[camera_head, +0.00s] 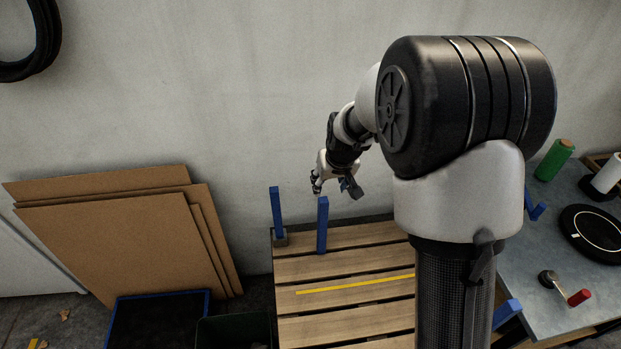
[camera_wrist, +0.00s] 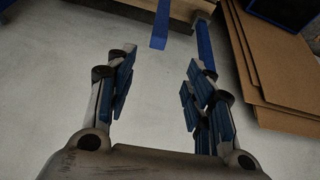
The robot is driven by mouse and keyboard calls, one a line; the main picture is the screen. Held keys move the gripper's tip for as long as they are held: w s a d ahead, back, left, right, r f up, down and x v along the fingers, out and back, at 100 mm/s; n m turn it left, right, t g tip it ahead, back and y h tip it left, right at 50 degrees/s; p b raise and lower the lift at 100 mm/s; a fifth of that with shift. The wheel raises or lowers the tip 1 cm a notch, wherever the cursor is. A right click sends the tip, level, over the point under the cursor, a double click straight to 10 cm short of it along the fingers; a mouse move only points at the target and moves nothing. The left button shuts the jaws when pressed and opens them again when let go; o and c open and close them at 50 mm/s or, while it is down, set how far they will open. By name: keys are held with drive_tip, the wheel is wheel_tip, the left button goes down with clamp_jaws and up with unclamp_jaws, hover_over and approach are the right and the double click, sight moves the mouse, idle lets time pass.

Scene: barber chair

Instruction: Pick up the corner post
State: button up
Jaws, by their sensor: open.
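Two blue upright posts stand at the wooden pallet's back left in the head view. The left post (camera_head: 277,213) rises at the corner from a small dark base. The right post (camera_head: 322,225) stands slightly nearer and inward. In the wrist view, the right post (camera_wrist: 160,25) shows between and beyond the fingers. The left post (camera_wrist: 206,48) shows beyond the right finger, which partly overlaps its lower end in the picture. My gripper (camera_head: 333,185) is open and empty, above and behind the posts. Its blue-padded fingers (camera_wrist: 160,75) are spread apart with nothing between them.
The slatted pallet (camera_head: 345,268) has a yellow strip (camera_head: 355,284) on it. Cardboard sheets (camera_head: 130,235) lean on the wall at left, behind a blue-rimmed dark panel (camera_head: 155,320). A grey table (camera_head: 530,270) at right holds a green bottle (camera_head: 555,160) and a black disc (camera_head: 595,233).

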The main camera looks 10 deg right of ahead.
sight(324, 200)
drive_tip(key=b+x, duration=0.3)
drive_tip(key=x, duration=1.3)
drive_tip(key=shift+w+d+r, duration=0.1)
drive_tip(key=shift+s+b+x, duration=0.1)
drive_tip(key=shift+b+x, duration=0.6)
drive_tip(key=shift+x, duration=0.65)
drive_tip(key=shift+s+b+x, duration=0.15)
drive_tip(key=shift+b+x, duration=0.5)
drive_tip(key=shift+x, duration=0.7)
clamp_jaws()
